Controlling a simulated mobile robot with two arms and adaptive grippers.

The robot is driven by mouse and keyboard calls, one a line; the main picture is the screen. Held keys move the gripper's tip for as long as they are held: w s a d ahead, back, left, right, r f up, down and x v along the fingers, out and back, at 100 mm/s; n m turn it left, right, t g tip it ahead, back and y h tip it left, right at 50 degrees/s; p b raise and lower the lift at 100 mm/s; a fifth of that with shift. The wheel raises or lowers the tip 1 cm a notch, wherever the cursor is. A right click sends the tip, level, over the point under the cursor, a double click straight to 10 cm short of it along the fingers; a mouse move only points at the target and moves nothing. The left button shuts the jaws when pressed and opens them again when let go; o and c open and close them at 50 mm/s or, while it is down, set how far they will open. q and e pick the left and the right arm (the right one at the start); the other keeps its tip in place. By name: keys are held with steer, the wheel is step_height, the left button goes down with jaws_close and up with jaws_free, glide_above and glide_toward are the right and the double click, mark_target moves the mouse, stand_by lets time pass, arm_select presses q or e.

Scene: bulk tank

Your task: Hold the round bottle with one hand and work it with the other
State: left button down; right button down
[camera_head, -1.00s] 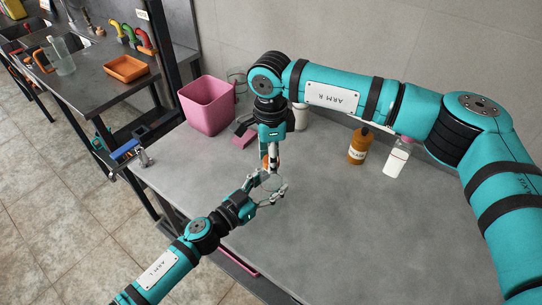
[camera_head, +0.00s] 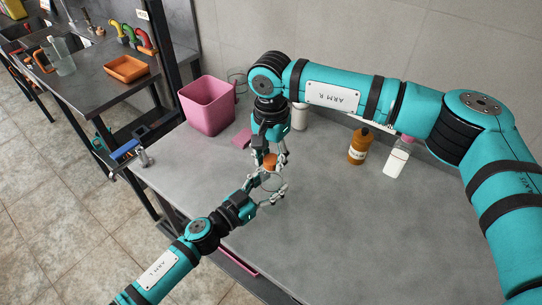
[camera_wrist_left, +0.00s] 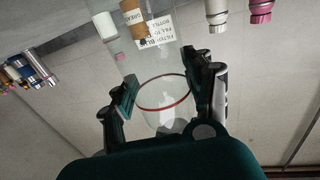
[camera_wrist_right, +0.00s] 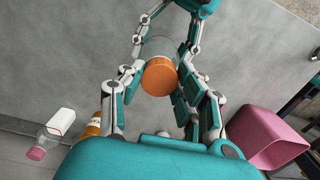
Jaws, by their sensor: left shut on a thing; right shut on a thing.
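The round bottle is clear (camera_head: 271,182) with an orange cap (camera_head: 270,161); it is held above the grey table. My left gripper (camera_head: 264,190) is shut around its clear body, which also shows with a red ring in the left wrist view (camera_wrist_left: 163,93). My right gripper (camera_head: 271,155) comes from above and is shut on the orange cap, seen end-on in the right wrist view (camera_wrist_right: 158,76). The clear body lies just beyond the cap there. The fingers partly hide the bottle.
A pink bin (camera_head: 208,105) stands at the table's back left with a pink block (camera_head: 242,139) beside it. A white container (camera_head: 300,117), a brown bottle (camera_head: 358,146) and a white bottle with a pink cap (camera_head: 397,158) stand behind. The table's front right is clear.

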mark_target(271, 159)
steer(key=shift+r, duration=0.15)
steer(key=shift+r, duration=0.95)
steer(key=shift+r, duration=2)
arm_select(q)
steer(key=shift+c, duration=2)
jaws_free()
steer(key=v, duration=1.2)
